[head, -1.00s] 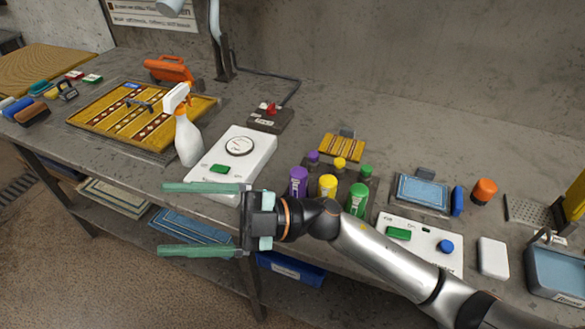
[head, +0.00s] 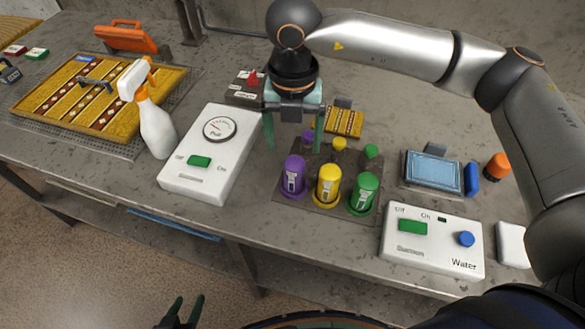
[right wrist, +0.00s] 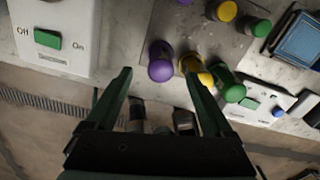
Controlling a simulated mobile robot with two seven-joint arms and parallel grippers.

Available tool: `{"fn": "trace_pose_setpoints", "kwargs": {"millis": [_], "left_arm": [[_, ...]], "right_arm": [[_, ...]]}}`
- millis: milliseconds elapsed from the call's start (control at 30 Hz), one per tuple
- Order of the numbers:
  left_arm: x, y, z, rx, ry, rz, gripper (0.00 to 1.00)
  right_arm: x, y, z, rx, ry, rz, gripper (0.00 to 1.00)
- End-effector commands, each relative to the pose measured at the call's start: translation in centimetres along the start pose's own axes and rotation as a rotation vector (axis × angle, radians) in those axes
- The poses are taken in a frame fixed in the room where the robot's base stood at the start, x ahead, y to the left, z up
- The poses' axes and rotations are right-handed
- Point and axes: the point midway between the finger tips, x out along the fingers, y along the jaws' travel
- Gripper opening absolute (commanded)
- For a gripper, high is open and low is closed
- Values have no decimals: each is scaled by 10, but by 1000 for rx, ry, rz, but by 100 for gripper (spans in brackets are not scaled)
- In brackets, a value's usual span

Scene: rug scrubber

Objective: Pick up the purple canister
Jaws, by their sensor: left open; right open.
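The purple canister (head: 293,176) stands upright in the front row of a dark holder (head: 328,205), left of a yellow canister (head: 328,186) and a green canister (head: 364,193). My right gripper (head: 294,142) is open and empty, fingers pointing down, above and around the back of the purple canister as the head view shows it. In the right wrist view the purple canister (right wrist: 161,62) shows between and beyond the open fingertips; contact is not visible. My left gripper (head: 182,312) is open at the bottom edge, off the table, only its fingers visible.
Smaller purple (head: 308,137), yellow (head: 339,144) and green (head: 371,151) caps stand behind. A white gauge box (head: 190,180) is at left, a spray bottle (head: 155,125) beyond it. A white water control box (head: 435,250) is at front right.

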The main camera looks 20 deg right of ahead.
Motion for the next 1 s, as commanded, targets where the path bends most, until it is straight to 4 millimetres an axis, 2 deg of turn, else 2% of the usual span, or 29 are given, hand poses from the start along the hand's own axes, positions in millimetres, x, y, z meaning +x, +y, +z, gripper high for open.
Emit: {"fn": "trace_pose_setpoints", "kwargs": {"millis": [100, 200, 467, 700, 800, 1000], "left_arm": [[-3, 0, -1, 0, -3, 0, 50], [-4, 1, -2, -1, -4, 1, 50], [-8, 1, -6, -1, -4, 1, 50], [-12, 2, -11, -1, -4, 1, 50], [-12, 2, -11, -1, -4, 1, 50], [-12, 2, -11, 0, -3, 1, 50]], "right_arm": [[23, 0, -2, -1, 5, -1, 86], [37, 0, -2, -1, 5, 1, 86], [58, -1, -4, -3, 5, 1, 86], [92, -2, -9, -2, 5, 2, 86], [99, -2, -9, -3, 5, 4, 86], [100, -2, -9, -4, 4, 4, 86]]}}
